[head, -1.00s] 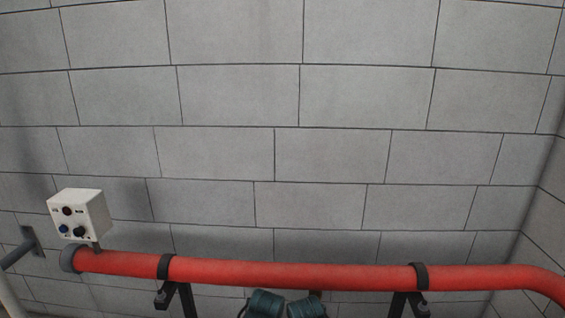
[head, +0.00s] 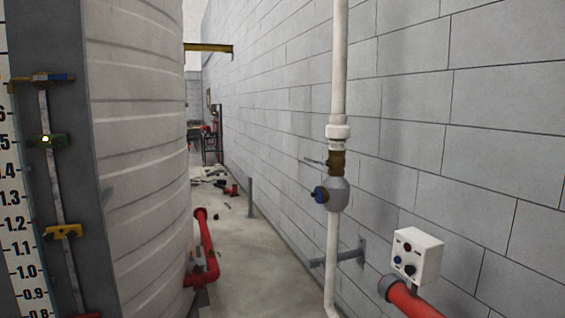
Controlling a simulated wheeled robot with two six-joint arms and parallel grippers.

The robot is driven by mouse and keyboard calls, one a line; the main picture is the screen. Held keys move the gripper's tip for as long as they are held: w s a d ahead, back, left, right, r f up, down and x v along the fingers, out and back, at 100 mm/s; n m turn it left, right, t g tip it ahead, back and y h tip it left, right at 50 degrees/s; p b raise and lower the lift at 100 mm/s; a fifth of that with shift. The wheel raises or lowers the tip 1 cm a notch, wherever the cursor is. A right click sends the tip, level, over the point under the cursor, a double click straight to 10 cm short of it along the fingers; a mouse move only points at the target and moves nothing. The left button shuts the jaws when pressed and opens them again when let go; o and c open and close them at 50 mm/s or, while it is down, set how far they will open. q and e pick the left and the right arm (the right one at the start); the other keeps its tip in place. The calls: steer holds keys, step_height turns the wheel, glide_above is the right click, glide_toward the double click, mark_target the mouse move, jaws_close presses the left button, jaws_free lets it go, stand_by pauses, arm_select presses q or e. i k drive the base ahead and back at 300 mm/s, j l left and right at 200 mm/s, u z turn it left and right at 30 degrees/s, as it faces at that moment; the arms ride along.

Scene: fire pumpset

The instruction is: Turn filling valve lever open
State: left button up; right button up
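A white vertical pipe (head: 339,70) runs down along the block wall. A brass-coloured valve (head: 337,162) sits in it below a white fitting (head: 338,131). A thin lever (head: 315,162) sticks out from this valve to the left, roughly level. Just below is a rounded grey body (head: 339,194) with a blue round cap (head: 319,195) on its left side. Neither of my grippers shows in the head view, and nothing touches the lever.
A large ribbed pale tank (head: 140,150) with a level scale (head: 15,200) fills the left. A red pipe (head: 207,245) stands at its foot. A white control box (head: 417,256) and red pipe end (head: 412,300) are lower right. The floor (head: 245,260) between is clear nearby.

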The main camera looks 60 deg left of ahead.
mark_target(305, 158)
steer(key=u, duration=1.55)
steer(key=i+j+u, duration=0.1)
steer(key=i+j, duration=0.65)
steer(key=i, duration=0.1)
